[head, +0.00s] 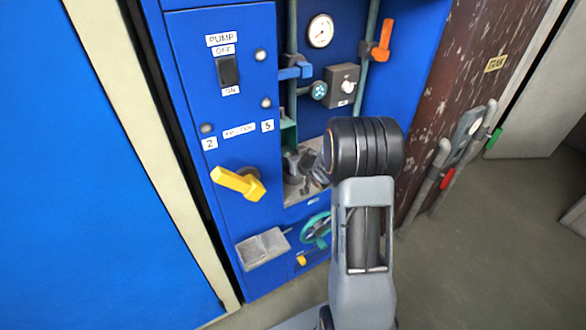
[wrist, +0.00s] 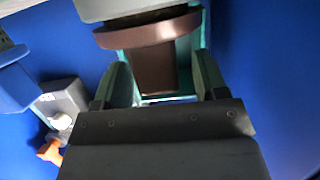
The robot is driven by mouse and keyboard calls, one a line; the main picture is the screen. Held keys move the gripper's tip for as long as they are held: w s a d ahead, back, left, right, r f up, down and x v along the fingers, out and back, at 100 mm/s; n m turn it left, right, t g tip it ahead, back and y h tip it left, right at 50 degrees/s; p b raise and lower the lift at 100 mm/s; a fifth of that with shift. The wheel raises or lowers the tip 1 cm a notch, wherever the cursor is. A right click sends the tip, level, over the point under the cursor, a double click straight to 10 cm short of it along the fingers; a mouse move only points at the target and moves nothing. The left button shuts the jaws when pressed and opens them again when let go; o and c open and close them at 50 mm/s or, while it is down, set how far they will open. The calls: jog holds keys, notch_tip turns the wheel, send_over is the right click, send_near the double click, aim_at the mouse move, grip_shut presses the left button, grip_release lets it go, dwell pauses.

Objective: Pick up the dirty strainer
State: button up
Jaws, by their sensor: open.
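In the wrist view, a dark brown block with a wider brown rim, which looks like the dirty strainer (wrist: 152,66), is between the two fingers of my gripper (wrist: 162,72). The fingers are open, one on each side of it; I cannot tell whether either touches it. A teal housing (wrist: 184,62) shows behind and around the brown piece. A grey part covers its top edge. In the head view, my gripper (head: 308,165) is inside the blue cabinet's recess, partly hidden by my arm. The strainer cannot be made out there.
Beside the recess are a yellow lever (head: 238,183), a pump switch (head: 228,70) and a small grey tray (head: 263,248). Inside are a gauge (head: 320,31), an orange-handled valve (head: 382,40), a blue valve handle (head: 296,70) and a grey knob box (head: 342,85). A green handwheel (head: 316,230) is below.

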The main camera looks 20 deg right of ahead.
grip_shut()
dwell(0.5)
jog(key=shift+r, duration=0.1)
